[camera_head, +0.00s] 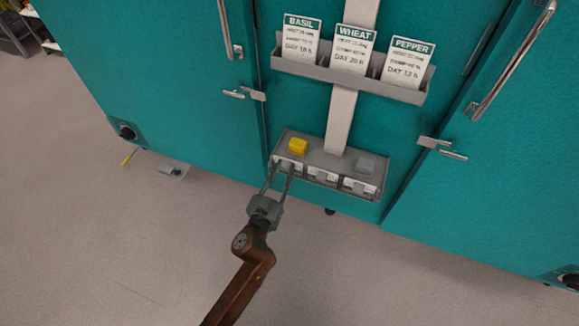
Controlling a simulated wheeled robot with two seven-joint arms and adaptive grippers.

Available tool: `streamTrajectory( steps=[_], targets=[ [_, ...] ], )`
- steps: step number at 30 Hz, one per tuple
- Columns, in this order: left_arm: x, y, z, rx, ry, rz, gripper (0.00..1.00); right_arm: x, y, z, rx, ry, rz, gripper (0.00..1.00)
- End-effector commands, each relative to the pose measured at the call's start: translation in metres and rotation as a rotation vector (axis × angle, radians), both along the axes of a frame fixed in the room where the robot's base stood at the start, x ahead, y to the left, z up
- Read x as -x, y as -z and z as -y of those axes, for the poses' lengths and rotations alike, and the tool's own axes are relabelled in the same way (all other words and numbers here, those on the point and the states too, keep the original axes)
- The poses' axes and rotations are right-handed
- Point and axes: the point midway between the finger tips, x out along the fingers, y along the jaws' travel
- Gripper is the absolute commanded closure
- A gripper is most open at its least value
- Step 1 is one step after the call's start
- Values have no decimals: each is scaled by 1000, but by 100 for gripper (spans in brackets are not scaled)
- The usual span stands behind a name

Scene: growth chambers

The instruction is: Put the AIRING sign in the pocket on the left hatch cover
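I cannot read the word AIRING anywhere in view, and no hatch cover pocket can be made out for certain. A grey box-like holder (330,160) low on the teal front carries several small white plates (322,175) along its front, too small to read. My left gripper (281,168) is at the left end of this holder, its two long fingers apart. The fingertips are close to the leftmost white plate; whether they touch it cannot be told. My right gripper is not in view.
Above, a grey rack (345,80) holds BASIL (297,38), WHEAT (352,50) and PEPPER (405,64) cards. Door handles (512,62) stick out. A small grey item (172,170) lies on the open floor.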

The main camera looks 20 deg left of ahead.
Motion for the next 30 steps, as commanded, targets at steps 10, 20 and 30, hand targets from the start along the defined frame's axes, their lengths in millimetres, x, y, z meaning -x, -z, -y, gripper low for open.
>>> streamTrajectory(
  steps=[10,20,30],
  targets=[
    [0,0,0,0,0,0,100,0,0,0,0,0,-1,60],
    [0,-3,0,1,0,1,100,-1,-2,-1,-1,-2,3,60],
    [0,-6,-1,0,0,1,100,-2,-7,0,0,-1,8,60]
  ],
)
